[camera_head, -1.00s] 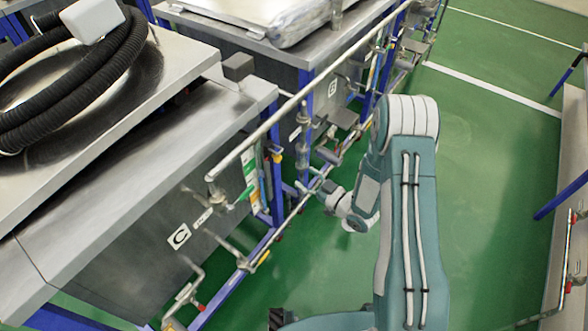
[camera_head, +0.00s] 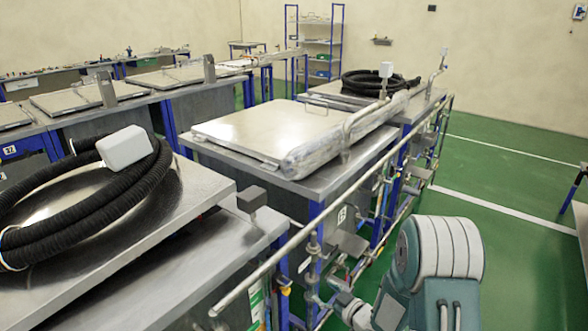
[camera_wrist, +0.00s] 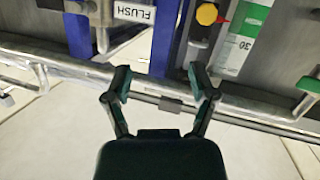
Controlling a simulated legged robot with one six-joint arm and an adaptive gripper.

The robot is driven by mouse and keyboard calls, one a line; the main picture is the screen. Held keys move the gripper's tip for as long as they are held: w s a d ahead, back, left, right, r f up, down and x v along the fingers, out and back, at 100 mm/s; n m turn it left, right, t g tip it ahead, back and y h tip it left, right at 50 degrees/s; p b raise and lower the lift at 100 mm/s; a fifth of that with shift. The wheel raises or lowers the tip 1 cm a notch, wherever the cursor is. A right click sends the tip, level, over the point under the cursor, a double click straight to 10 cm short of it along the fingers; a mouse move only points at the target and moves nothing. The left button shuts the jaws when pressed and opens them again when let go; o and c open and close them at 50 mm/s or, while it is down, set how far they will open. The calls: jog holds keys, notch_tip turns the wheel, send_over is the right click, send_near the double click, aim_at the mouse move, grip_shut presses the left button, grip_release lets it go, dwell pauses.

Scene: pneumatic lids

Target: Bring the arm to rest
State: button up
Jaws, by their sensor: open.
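My gripper (camera_wrist: 160,84) is open in the wrist view, its two dark fingers with green pads spread apart. Nothing is held between them. Beyond the fingers runs a horizontal metal pipe (camera_wrist: 262,103); I cannot tell the distance to it. My arm (camera_head: 435,262) shows at the lower right of the head view, beside the tank fronts. Its lower part is cut off by the frame, and the gripper fingers do not show clearly there.
A FLUSH label (camera_wrist: 134,12), a yellow knob (camera_wrist: 207,14) and a green-handled valve (camera_wrist: 308,86) lie beyond the gripper. A long pipe rail (camera_head: 262,272) runs along the metal tanks (camera_head: 262,130). Green floor (camera_head: 525,255) is open to the right.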

jog(key=s+d+r+m+g+h, duration=0.1)
jog(key=s+d+r+m+h, duration=0.15)
jog(key=r, duration=0.35)
jog(key=s+d+r+m+h, duration=0.1)
jog(key=s+d+r+h, duration=0.2)
jog(key=r, duration=0.4)
jog(key=s+d+r+m+g+h, duration=0.1)
jog(key=d+r+m+h, duration=0.1)
jog(key=d+r+h, duration=0.3)
jog(key=s+a+r+m+g, duration=0.2)
jog(key=s+r, duration=0.1)
jog(key=s, duration=0.8)
jog(key=s+a+r+m+g, duration=0.2)
jog(key=s+r, duration=0.2)
jog(key=s, duration=0.8)
jog(key=shift+s+r+g+y, duration=0.15)
jog(key=shift+s+g+y, duration=0.15)
jog(key=shift+y, duration=0.15)
